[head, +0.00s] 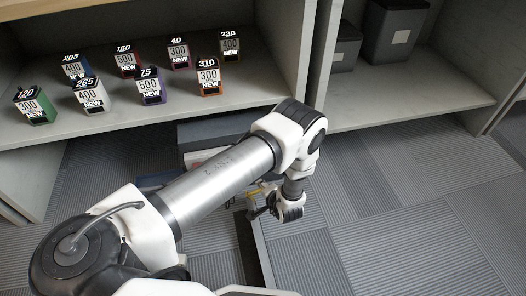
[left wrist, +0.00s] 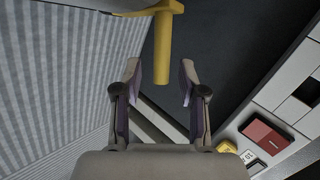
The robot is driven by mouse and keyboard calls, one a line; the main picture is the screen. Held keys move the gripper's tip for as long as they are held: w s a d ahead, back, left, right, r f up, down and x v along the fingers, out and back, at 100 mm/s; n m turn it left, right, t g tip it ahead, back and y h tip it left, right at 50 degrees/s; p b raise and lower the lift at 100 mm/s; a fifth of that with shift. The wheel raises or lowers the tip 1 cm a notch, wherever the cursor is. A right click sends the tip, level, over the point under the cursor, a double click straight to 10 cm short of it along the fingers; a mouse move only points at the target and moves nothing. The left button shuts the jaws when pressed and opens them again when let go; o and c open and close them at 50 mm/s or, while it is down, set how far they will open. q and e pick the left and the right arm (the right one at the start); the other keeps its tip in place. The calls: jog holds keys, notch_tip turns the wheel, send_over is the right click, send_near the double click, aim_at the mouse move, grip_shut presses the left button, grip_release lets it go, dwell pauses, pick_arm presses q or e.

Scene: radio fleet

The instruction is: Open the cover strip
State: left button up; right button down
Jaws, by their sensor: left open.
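A yellow handle (left wrist: 162,50) shows in the left wrist view, its bar pointing down between my left gripper's fingers (left wrist: 160,72). A gap shows on each side of the bar, and the gripper is open. A dark flat panel (left wrist: 225,45) lies behind the handle. I cannot tell whether this panel is the cover strip. In the head view my left gripper (head: 262,207) is low, beside a bit of yellow (head: 253,190). My arm hides much of that area. My right gripper is not in view.
White compartments (left wrist: 285,95) with a red box (left wrist: 265,137) lie at the right of the left wrist view. A shelf (head: 140,120) holds several numbered boxes (head: 91,94). Dark bins (head: 393,30) stand at the upper right. Carpet (head: 400,200) at the right is clear.

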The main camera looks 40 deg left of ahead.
pick_arm(q)
jog(key=v, duration=1)
jog(key=shift+d+r, duration=0.25)
jog(key=shift+d, duration=0.05)
